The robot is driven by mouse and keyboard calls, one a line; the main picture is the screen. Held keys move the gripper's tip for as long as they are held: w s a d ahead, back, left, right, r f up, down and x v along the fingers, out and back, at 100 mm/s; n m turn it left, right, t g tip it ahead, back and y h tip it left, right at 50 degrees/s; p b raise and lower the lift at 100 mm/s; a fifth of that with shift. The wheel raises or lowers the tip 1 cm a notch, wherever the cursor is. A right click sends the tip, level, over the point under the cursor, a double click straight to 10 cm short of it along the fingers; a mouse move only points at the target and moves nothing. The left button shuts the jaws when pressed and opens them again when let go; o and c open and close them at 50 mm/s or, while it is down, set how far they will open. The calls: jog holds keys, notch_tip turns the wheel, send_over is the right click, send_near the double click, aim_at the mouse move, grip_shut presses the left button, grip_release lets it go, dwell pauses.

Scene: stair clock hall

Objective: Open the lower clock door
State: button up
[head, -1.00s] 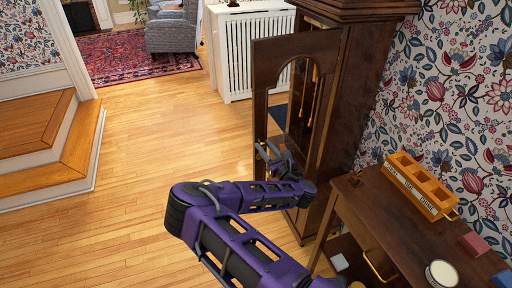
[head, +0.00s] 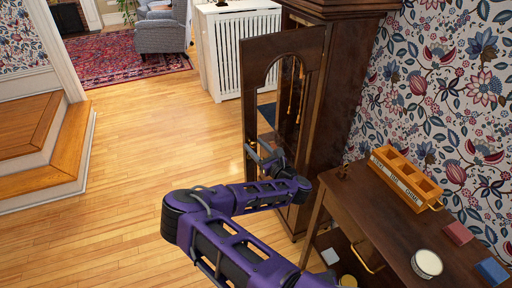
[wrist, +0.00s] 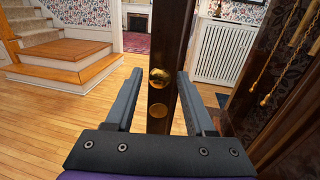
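The tall dark wood clock (head: 352,90) stands against the papered wall. Its arched, glazed door (head: 252,85) is swung out from the case, and brass chains or weights show inside. My gripper (head: 258,152) is at the door's free side, low down. In the wrist view my gripper (wrist: 160,76) is open, with one finger on each side of the narrow door frame (wrist: 172,40). A round brass knob (wrist: 160,78) on the frame shows between the fingers, with visible gaps on both sides. Contact with the door cannot be told.
A side table (head: 385,205) stands right of the clock with an orange compartment tray (head: 408,180), a round white-topped tin (head: 427,263) and small boxes. A white radiator (head: 235,50) is behind the door. Wooden steps (head: 45,150) are at left. The floor between is clear.

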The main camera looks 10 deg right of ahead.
jog(key=shift+o, duration=0.2)
jog(key=v, duration=1.7)
jog(key=shift+d, duration=0.15)
jog(key=shift+s, duration=0.15)
